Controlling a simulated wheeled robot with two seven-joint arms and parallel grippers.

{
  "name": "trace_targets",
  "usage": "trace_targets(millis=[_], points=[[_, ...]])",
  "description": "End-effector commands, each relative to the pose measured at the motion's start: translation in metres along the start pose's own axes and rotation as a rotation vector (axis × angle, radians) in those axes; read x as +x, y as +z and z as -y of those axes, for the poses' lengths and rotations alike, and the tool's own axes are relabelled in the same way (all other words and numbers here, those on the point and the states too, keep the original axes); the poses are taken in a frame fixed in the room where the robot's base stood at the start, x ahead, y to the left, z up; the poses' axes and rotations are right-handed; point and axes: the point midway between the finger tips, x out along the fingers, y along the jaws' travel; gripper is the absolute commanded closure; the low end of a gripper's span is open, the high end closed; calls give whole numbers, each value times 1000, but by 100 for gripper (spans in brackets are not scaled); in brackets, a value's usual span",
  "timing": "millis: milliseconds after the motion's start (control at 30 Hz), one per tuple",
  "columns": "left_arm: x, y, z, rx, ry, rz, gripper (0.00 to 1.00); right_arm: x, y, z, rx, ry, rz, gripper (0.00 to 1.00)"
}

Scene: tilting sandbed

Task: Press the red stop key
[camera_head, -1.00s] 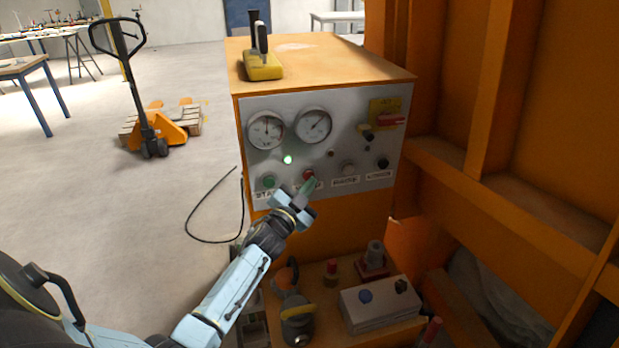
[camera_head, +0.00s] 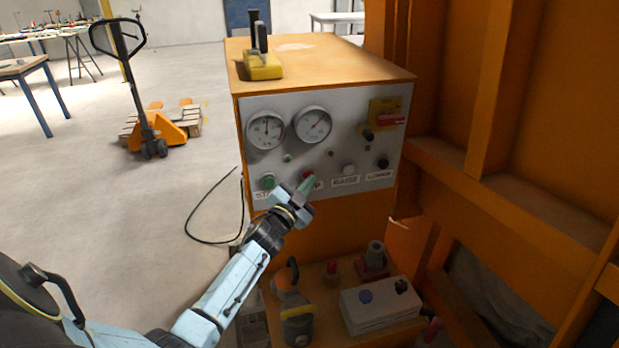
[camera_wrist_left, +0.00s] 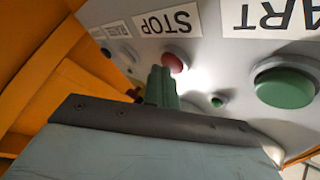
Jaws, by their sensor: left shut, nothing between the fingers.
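The red stop key (camera_head: 308,174) is on the grey front panel (camera_head: 345,125) of the orange cabinet, with its label partly hidden by my left gripper. In the left wrist view the red key (camera_wrist_left: 173,63) shows beside the STOP label (camera_wrist_left: 168,22), partly behind the fingers. My left gripper (camera_head: 308,185) is shut and empty, with its greenish fingertips (camera_wrist_left: 161,86) at the red key; I cannot tell whether they touch it. The green start key (camera_head: 267,181) is to the left. The small green lamp (camera_head: 287,158) above is dim. My right gripper is not in view.
Two gauges (camera_head: 265,130) and a red-handled switch (camera_head: 390,118) are on the panel. White and black keys (camera_head: 348,170) are to the right. Orange frame beams close off the right side.

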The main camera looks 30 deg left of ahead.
Motion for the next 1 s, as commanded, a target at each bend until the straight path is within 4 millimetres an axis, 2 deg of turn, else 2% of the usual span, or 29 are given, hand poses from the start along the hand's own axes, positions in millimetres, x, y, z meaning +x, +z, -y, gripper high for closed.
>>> trace_targets(millis=[367,733,1000], points=[[0,0,1,0,-1,1,100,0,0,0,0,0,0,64],[-11,-8,-7,-1,-1,1,100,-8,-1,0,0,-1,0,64],[-12,-8,-8,0,-1,0,100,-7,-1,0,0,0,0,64]])
